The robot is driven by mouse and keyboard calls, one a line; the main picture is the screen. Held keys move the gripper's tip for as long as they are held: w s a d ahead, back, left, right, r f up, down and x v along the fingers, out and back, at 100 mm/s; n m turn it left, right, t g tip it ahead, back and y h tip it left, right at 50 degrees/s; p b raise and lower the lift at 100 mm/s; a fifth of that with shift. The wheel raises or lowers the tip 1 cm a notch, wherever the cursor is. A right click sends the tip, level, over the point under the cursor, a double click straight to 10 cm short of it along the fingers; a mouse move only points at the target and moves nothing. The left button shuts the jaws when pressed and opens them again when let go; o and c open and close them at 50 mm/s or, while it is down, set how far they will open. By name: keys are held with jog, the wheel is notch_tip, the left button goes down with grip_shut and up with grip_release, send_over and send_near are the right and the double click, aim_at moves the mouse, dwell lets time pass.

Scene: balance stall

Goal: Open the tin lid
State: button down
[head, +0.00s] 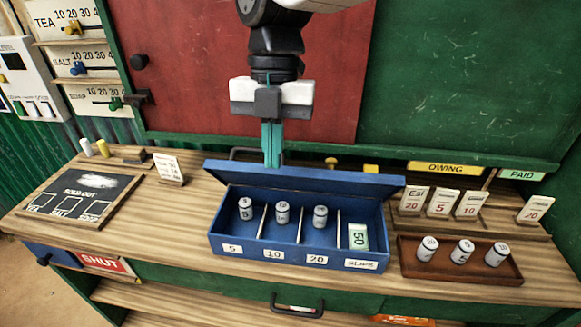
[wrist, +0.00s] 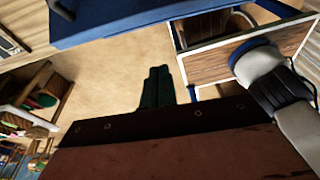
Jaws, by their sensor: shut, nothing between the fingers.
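The blue tin (head: 228,230) stands on the wooden counter in the head view. Its blue lid (head: 330,186) is raised at the back, and the compartments are open to view. Inside are several items: one white labelled cylinder (head: 246,209) in each of three compartments and a green slip bundle marked 50 (head: 358,236) in the right one. My gripper (head: 272,165) points down at the lid's upper edge, left of its middle. Its fingers are together and empty. I cannot tell whether they touch the lid. The wrist view shows the closed fingers (wrist: 157,88).
A brown tray (head: 407,268) with three cylinders stands right of the tin. Price cards (head: 440,204) stand behind it. A chalkboard (head: 80,198) lies at the left. A red panel (head: 200,80) rises behind the counter. Bare counter lies between chalkboard and tin.

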jog(key=s+d, duration=0.3)
jog(key=s, duration=0.2)
jog(key=w+a+r+t, duration=0.5)
jog(key=w+a, duration=0.3)
jog(key=w, duration=0.2)
jog(key=shift+h, duration=0.4)
jog(key=x, duration=0.9)
jog(key=shift+w+a+f, duration=0.1)
jog(key=shift+w+f, duration=0.05)
jog(key=shift+f, duration=0.2)
jog(key=shift+a, duration=0.1)
